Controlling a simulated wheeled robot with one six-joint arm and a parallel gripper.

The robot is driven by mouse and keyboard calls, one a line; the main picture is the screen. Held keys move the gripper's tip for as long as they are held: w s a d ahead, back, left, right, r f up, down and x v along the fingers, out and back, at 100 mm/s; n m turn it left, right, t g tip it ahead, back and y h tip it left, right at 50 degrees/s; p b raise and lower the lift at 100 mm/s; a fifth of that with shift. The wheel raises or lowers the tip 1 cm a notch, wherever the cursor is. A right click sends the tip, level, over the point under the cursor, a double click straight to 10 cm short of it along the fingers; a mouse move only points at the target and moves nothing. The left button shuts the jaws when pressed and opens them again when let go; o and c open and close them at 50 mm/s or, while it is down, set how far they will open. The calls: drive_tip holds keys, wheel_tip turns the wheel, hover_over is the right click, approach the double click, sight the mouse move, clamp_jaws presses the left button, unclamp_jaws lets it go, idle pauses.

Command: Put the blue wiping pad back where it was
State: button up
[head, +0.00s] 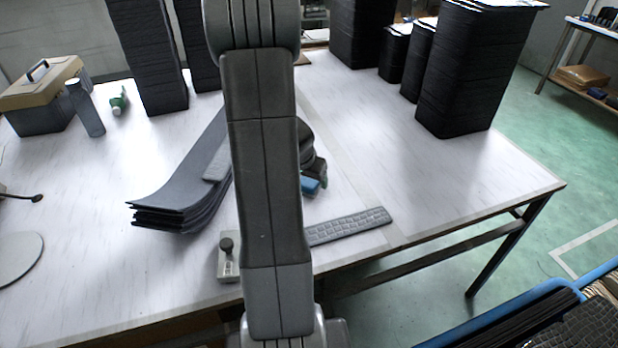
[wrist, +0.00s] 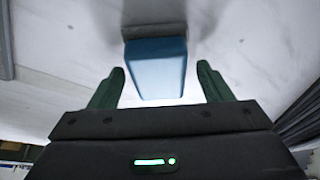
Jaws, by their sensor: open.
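The blue wiping pad (wrist: 157,76) lies on the white table, seen in the wrist view between the two green fingertips of my gripper (wrist: 161,74). My gripper is open, with a gap showing on each side of the pad. A darker grey piece (wrist: 152,12) adjoins the pad's far end. In the head view a small blue patch, apparently the pad (head: 311,186), shows just right of my arm. My arm hides most of the gripper there, and the fingertips cannot be made out.
Curved dark panels (head: 175,200) lie left of my arm. A grey keyboard-like strip (head: 350,226) and a small knobbed device (head: 227,262) are near the front edge. Tall black stacks (head: 470,70) stand behind. A toolbox (head: 42,95) is far left.

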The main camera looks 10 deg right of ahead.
drive_tip(key=shift+r, duration=0.15)
drive_tip(key=shift+r+p, duration=0.25)
drive_tip(key=shift+p, duration=0.05)
drive_tip(key=p+v, duration=0.1)
drive_tip(key=v, duration=1)
drive_tip(key=shift+s+r, duration=0.15)
drive_tip(key=shift+r, duration=0.1)
drive_tip(key=shift+a, duration=0.1)
drive_tip(key=b+x, duration=0.2)
drive_tip(key=x, duration=1.1)
drive_tip(key=shift+s, duration=0.15)
drive_tip(key=shift+a+r+p, duration=0.1)
drive_tip(key=shift+r+p, duration=0.35)
drive_tip(key=shift+p, duration=0.05)
drive_tip(key=shift+r, duration=0.5)
